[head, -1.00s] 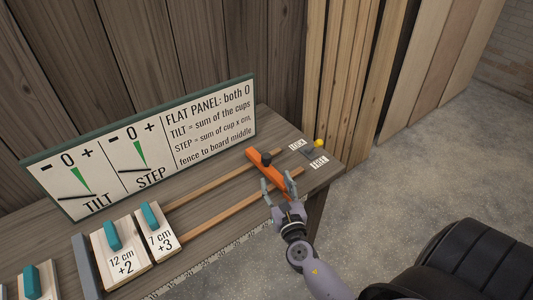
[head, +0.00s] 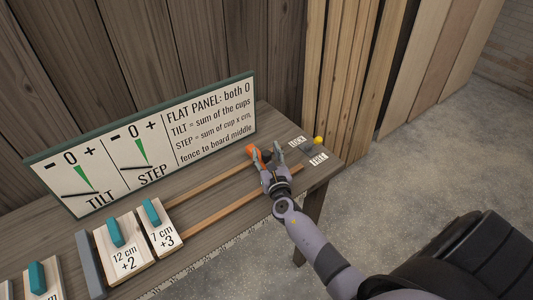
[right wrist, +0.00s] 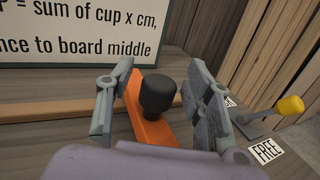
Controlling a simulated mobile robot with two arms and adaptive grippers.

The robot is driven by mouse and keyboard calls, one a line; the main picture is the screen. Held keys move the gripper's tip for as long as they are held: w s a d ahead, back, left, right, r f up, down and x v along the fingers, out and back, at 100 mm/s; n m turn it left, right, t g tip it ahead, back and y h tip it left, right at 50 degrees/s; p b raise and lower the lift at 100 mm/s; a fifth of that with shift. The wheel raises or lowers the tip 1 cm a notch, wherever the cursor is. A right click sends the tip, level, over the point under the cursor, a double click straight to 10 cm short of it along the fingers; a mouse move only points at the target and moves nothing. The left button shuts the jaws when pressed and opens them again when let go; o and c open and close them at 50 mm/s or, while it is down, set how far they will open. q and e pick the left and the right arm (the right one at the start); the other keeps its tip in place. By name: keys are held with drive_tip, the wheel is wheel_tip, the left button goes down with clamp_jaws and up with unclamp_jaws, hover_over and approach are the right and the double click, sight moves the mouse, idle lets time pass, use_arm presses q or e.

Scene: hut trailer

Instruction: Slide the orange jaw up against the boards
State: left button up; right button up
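The orange jaw (head: 252,149) sits across two wooden rails at the right part of the bench, mostly hidden behind my gripper in the head view. In the right wrist view the jaw (right wrist: 140,118) carries an upright black knob (right wrist: 157,95). My right gripper (head: 267,152) is over the jaw, its fingers open on either side of the knob, with gaps visible. The boards, marked "7 cm +3" (head: 161,238) and "12 cm +2" (head: 124,262), lie left of the jaw, with a long stretch of rail between. My left gripper is not in view.
A yellow-tipped lever (head: 318,141) stands right of the jaw by LOCK (head: 297,141) and FREE (head: 319,158) labels. A grey upright plate (head: 90,264) is left of the boards. A sign with TILT and STEP dials (head: 150,140) stands behind. The rails (head: 225,219) are clear.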

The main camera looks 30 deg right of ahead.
clamp_jaws()
idle(0.4)
